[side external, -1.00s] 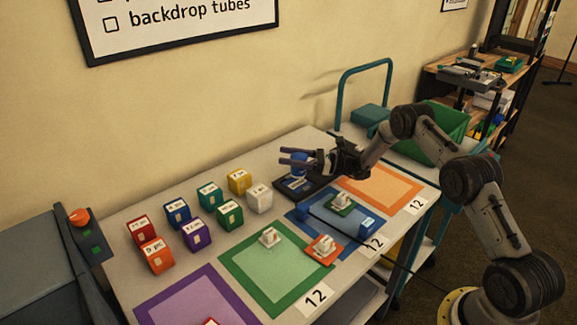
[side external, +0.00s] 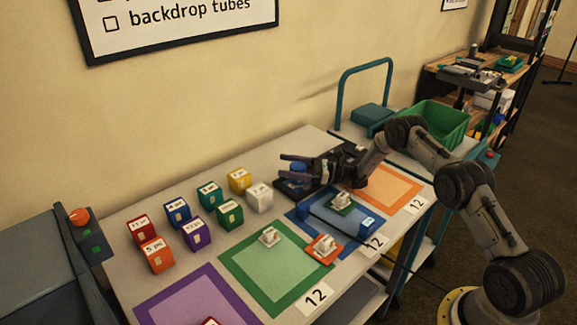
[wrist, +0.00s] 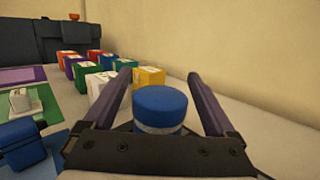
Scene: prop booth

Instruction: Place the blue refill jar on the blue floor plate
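The blue refill jar (side external: 298,168) stands at the black tray (side external: 322,187) near the back of the table. Its round blue lid (wrist: 160,104) shows between the fingers in the wrist view, with a pale band under it. My gripper (side external: 282,163) is open around the jar, its two fingers (wrist: 159,75) apart on either side with visible gaps. The gripper's crossbar hides the jar's lower part. The blue floor plate (side external: 318,224) is the blue-bordered square in front of the tray, to the right of the green square.
On the blue plate are a small blue box (side external: 366,223) and a green base with a white piece (side external: 341,202). An orange base (side external: 324,248) overlaps its front left corner. Several coloured boxes (side external: 197,233) stand left of my gripper. Green (side external: 230,253) and orange (side external: 410,198) squares flank the plate.

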